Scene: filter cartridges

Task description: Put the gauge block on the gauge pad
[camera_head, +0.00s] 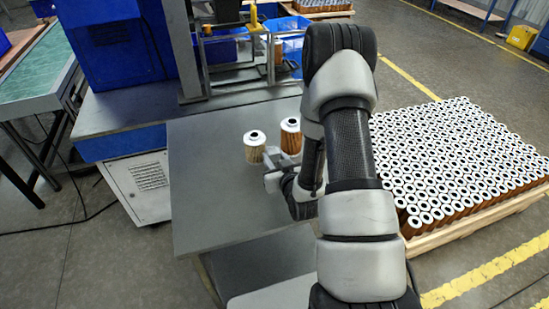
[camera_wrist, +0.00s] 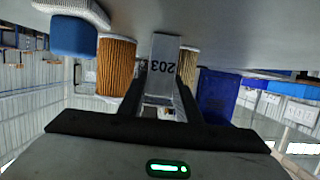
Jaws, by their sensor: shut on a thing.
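The gauge block (camera_wrist: 163,55) is a grey bar marked "203" in the wrist view, which looks upside down. My gripper (camera_wrist: 162,92) is shut on it, with one dark finger on each side. In the head view my gripper (camera_head: 274,174) is low over the grey table, just in front of two filter cartridges. The block's far end is close to the table surface; I cannot tell whether it touches. I cannot make out the gauge pad in either view; my arm hides part of the table.
A pale cartridge (camera_head: 254,148) and a brown cartridge (camera_head: 290,137) stand upright on the grey table (camera_head: 215,215) near the block. A pallet of many cartridges (camera_head: 455,165) lies right of my arm. A blue machine stands behind left. The table's front left is clear.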

